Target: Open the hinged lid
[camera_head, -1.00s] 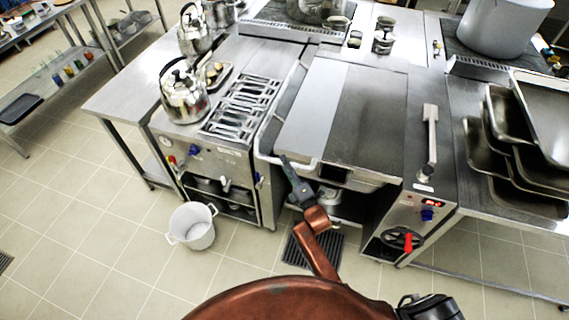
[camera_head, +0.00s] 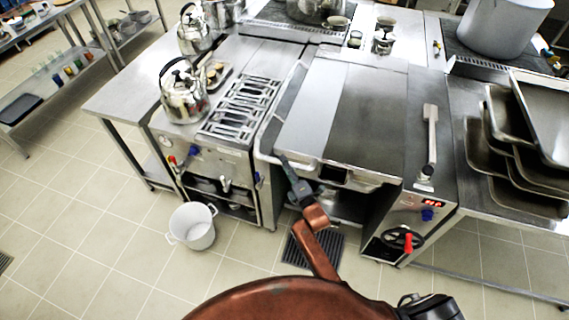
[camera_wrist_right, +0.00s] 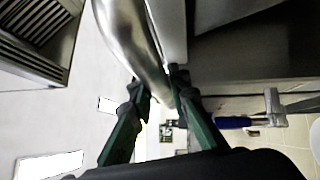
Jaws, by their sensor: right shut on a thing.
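The hinged lid (camera_head: 365,112) is a broad flat steel cover on the cooking unit in the middle of the head view. It lies about level, and I cannot tell whether a small gap is under its front edge. A steel handle bar (camera_head: 262,147) runs along its left side and bends round its front left corner. My right gripper (camera_head: 283,158) reaches this bar at the front. In the right wrist view the two dark green fingers (camera_wrist_right: 157,84) close on the curved bar (camera_wrist_right: 128,38). My left gripper is not in view.
A burner unit with kettles (camera_head: 184,93) stands left of the lid. A lever (camera_head: 430,140) and a panel with a red-handled wheel (camera_head: 393,240) are on the right. Stacked trays (camera_head: 515,150) lie farther right. A white bucket (camera_head: 193,227) stands on the floor.

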